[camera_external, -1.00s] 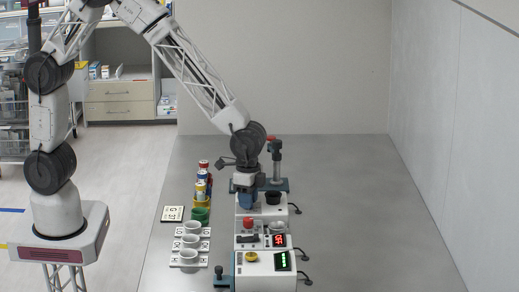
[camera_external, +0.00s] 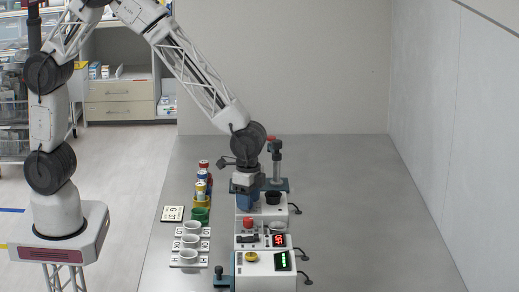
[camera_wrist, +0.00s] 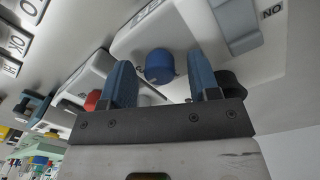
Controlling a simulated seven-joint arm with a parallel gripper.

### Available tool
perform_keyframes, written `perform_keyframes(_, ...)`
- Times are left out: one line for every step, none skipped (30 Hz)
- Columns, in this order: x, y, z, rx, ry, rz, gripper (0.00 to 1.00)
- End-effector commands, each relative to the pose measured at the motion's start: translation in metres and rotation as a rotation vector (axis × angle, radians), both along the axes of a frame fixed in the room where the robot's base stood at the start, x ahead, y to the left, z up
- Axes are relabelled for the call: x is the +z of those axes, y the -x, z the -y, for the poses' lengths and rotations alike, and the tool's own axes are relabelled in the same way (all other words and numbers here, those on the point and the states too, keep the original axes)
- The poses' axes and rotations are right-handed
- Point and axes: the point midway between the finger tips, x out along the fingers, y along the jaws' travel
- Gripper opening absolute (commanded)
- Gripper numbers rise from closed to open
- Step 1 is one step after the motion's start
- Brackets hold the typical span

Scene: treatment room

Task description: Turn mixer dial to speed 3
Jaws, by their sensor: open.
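The mixer (camera_external: 276,209) is a white box with a black cup (camera_external: 272,197) on top, at the back of a row of white devices in the external view. Its blue dial (camera_wrist: 159,65) shows in the wrist view between my fingers, with gaps on both sides. My gripper (camera_external: 246,202) points down over the left part of the mixer and hides the dial in the external view. In the wrist view my gripper (camera_wrist: 161,75) is open, with one blue finger on each side of the dial. The dial's setting cannot be read.
A device with a red button (camera_external: 248,222) and red display stands in front, then one with a yellow knob (camera_external: 251,257). A stand (camera_external: 276,165) is behind. White cups (camera_external: 190,241), a green bowl (camera_external: 200,214) and a card (camera_external: 173,213) lie left. The table's right side is clear.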

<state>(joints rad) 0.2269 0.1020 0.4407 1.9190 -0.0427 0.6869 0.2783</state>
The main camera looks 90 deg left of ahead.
Motion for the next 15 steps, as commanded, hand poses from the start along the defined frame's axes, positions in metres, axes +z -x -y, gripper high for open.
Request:
perform_keyframes(0.000, 0.000, 0.000, 0.000, 0.000, 0.000, 0.56)
perform_keyframes(0.000, 0.000, 0.000, 0.000, 0.000, 0.000, 0.56)
perform_keyframes(0.001, 0.000, 0.000, 0.000, 0.000, 0.000, 0.56)
perform_keyframes(0.001, 0.000, 0.000, 0.000, 0.000, 0.000, 0.56)
perform_keyframes(0.002, 0.000, 0.000, 0.000, 0.000, 0.000, 0.56)
perform_keyframes(0.004, 0.000, 0.000, 0.000, 0.000, 0.000, 0.56)
perform_keyframes(0.005, 0.000, 0.000, 0.000, 0.000, 0.000, 0.56)
perform_keyframes(0.007, 0.000, 0.000, 0.000, 0.000, 0.000, 0.56)
perform_keyframes(0.010, 0.000, 0.000, 0.000, 0.000, 0.000, 0.56)
perform_keyframes(0.013, 0.000, 0.000, 0.000, 0.000, 0.000, 0.56)
perform_keyframes(0.016, 0.000, 0.000, 0.000, 0.000, 0.001, 0.56)
perform_keyframes(0.020, -0.001, 0.000, 0.000, 0.001, 0.002, 0.56)
perform_keyframes(0.024, -0.001, -0.001, 0.000, 0.000, 0.002, 0.56)
perform_keyframes(0.028, -0.001, -0.001, 0.000, 0.000, 0.002, 0.56)
perform_keyframes(0.033, -0.001, -0.001, 0.000, 0.001, 0.002, 0.56)
